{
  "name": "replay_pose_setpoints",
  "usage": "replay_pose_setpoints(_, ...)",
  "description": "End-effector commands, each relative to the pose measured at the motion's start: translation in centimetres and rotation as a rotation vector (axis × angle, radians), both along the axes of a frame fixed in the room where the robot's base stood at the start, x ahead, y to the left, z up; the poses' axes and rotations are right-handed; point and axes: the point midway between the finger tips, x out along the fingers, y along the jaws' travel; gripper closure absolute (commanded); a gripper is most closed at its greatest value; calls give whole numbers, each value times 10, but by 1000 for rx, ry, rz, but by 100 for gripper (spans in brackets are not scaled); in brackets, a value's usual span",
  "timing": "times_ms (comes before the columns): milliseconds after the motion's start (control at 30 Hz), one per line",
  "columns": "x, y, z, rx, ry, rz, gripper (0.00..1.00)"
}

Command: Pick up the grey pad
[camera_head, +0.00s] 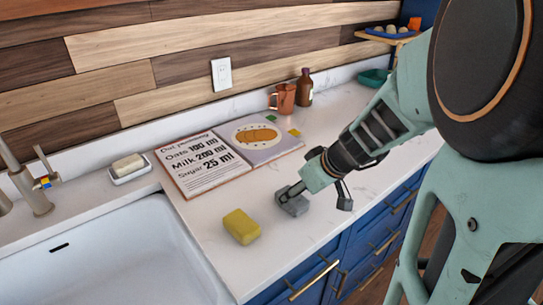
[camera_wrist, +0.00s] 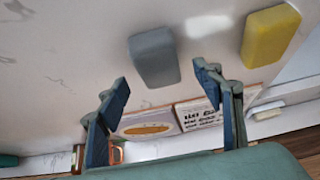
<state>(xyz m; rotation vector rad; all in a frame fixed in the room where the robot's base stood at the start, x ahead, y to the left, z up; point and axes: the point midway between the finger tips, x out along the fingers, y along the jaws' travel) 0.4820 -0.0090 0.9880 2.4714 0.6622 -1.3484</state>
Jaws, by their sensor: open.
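The grey pad (camera_head: 293,205) lies flat on the white worktop, near the front edge and right of the yellow sponge. In the wrist view the grey pad (camera_wrist: 154,57) shows just beyond my fingertips, roughly in line with the gap between them. My gripper (camera_head: 315,198) is open and empty, low over the worktop at the pad. In the head view one finger partly covers the pad's upper left side. The wrist view shows both fingers of my gripper (camera_wrist: 161,74) spread apart. I cannot tell whether a finger touches the pad.
A yellow sponge (camera_head: 241,226) lies left of the pad. An open recipe book (camera_head: 212,178) lies behind it. A copper mug (camera_head: 285,98) and brown bottle (camera_head: 304,90) stand by the wall. A soap dish (camera_head: 130,175) and white sink (camera_head: 120,260) are left. Worktop right of the pad is clear.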

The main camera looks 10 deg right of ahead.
Motion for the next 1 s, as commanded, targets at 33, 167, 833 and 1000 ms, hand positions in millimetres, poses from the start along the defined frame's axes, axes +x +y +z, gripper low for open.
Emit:
replay_pose_setpoints(33,3,2,-10,0,4,0,39)
replay_pose_setpoints(167,12,6,-26,0,3,1,39)
replay_pose_setpoints(833,17,9,-33,0,0,0,72)
replay_pose_setpoints(1000,18,9,-32,0,0,-1,80)
